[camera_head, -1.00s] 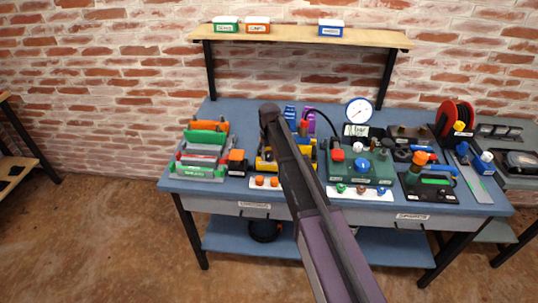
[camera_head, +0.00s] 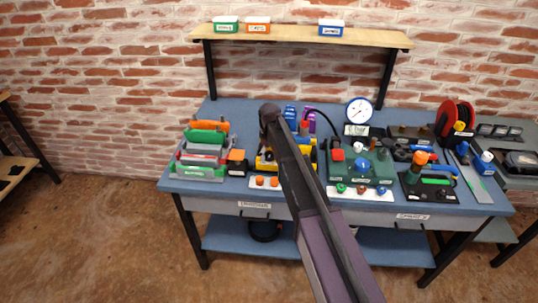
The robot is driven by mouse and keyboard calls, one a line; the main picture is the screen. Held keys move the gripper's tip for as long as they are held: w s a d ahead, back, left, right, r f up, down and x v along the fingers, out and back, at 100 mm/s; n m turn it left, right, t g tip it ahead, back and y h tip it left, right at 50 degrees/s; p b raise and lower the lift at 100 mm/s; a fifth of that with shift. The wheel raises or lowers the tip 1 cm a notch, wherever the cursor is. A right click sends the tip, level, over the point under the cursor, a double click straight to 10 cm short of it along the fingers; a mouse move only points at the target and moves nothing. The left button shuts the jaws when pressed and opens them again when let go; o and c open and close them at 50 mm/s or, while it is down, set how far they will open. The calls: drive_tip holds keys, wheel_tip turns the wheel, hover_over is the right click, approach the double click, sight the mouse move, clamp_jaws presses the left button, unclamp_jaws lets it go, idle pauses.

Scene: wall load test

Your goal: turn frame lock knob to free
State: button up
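My dark arm reaches up from the bottom of the head view and covers the middle of the workbench (camera_head: 230,112). My gripper is not visible; it seems hidden behind the arm. A yellow fixture (camera_head: 263,162) sits behind the arm and is partly covered. A dark unit with an orange knob (camera_head: 421,157) and a green part stands further right. I cannot tell which part is the frame lock knob.
Green and grey racks (camera_head: 203,152) stand at the left of the bench. A round gauge (camera_head: 359,111) stands at the back and a red reel (camera_head: 456,118) at the right. A shelf (camera_head: 300,36) with small boxes rises behind. The bench's back left is clear.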

sight(269, 154)
drive_tip(key=shift+m, duration=0.5)
idle(0.4)
drive_tip(key=m, duration=1.6)
drive_tip(key=shift+m, duration=0.3)
drive_tip(key=shift+r+p, duration=0.35)
drive_tip(key=shift+r, duration=0.05)
wheel_tip(269, 154, up, 13)
drive_tip(key=p, duration=1.3)
drive_tip(key=s+d+f+n+b, duration=0.4)
drive_tip(key=s+d+f+b, duration=0.1)
drive_tip(key=s+d, duration=0.6)
drive_tip(key=s+d+f+n+b, duration=0.4)
drive_tip(key=s+d+f+b, duration=0.2)
drive_tip(key=s+d, duration=0.5)
drive_tip(key=shift+s, duration=0.7)
